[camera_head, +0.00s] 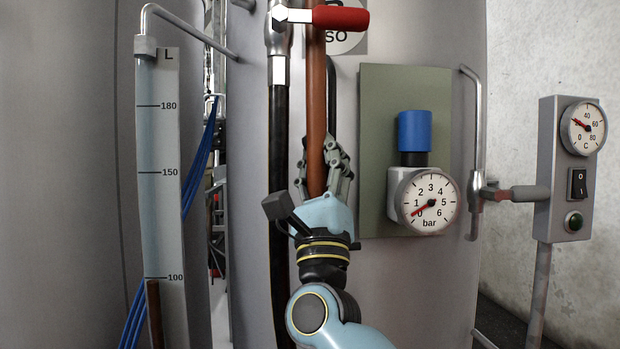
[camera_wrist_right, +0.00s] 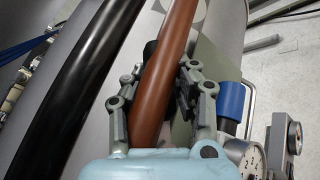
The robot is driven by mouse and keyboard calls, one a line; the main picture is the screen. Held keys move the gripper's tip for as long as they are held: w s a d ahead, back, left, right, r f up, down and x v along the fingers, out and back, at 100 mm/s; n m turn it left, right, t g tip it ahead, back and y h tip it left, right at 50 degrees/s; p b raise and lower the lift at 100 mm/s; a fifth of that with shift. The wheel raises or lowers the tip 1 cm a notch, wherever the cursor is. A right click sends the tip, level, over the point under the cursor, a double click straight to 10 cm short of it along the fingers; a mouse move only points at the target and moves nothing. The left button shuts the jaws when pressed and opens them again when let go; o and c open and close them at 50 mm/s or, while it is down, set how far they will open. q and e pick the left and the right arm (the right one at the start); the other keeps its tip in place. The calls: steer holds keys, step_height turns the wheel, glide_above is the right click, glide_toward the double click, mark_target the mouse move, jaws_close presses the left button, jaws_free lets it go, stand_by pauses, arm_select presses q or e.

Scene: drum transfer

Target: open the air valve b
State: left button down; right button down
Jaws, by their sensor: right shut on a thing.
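A valve body (camera_head: 278,38) with a red lever handle (camera_head: 340,18) sits at the top of a black hose. The lever lies level, pointing right, across the hose line. My left gripper is not in view.
A blue knob (camera_head: 414,131) and bar gauge (camera_head: 428,201), needle near zero, sit on a green panel (camera_head: 378,90) to the right. The black hose (camera_head: 280,200) runs close left of the gripper.

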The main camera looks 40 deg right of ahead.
steer(key=shift+s+d+r+m+g+h+b, duration=0.1)
steer(key=shift+s+d+m+g+h+b, duration=0.25)
steer(key=shift+m+g+h, duration=1.15)
steer(key=shift+s+d+m+g+h+b, duration=0.1)
steer(key=shift+d+m+g+h+b, duration=0.4)
steer(key=shift+m+g, duration=1.9)
steer(key=shift+s+d+r+m+g+h+b, duration=0.1)
steer(key=shift+s+d+m+g+h+b, duration=0.15)
steer(key=shift+m+g+h, duration=1.3)
steer(key=shift+m+g+y, duration=0.25)
steer(key=shift+m+y, duration=0.2)
steer(key=shift+m, duration=0.4)
steer(key=c, duration=1.1)
jaws_free()
steer(key=shift+d, duration=0.15)
steer(key=shift+o, duration=0.4)
